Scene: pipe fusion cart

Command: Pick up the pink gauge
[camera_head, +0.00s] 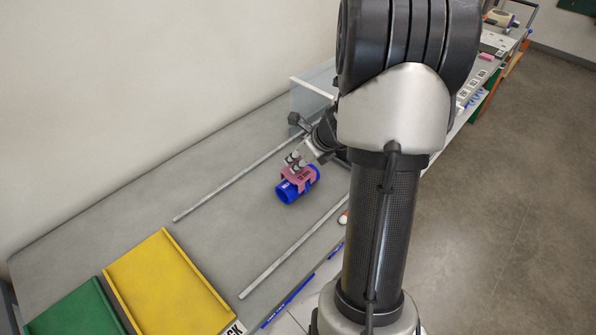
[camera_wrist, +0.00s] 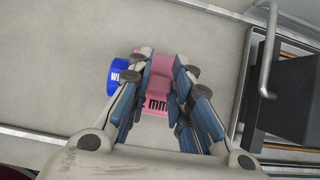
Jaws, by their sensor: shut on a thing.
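The pink gauge (camera_head: 298,176) sits over a blue pipe piece (camera_head: 288,194) on the grey table, between two metal rails. In the wrist view the pink gauge (camera_wrist: 156,104) shows dark lettering and lies between my gripper's fingers. My gripper (camera_head: 295,161) is shut on the upper part of the gauge. The wrist view also shows my gripper (camera_wrist: 161,88) with a finger on each side of the gauge. The blue pipe (camera_wrist: 117,76) shows to the left of the gauge with white letters. I cannot tell whether the gauge touches the pipe.
A yellow tray (camera_head: 165,285) and a green tray (camera_head: 75,315) lie at the front left. Metal rails (camera_head: 230,183) run along the table on both sides of the gauge. The table between the rails and the yellow tray is clear. A wall stands behind.

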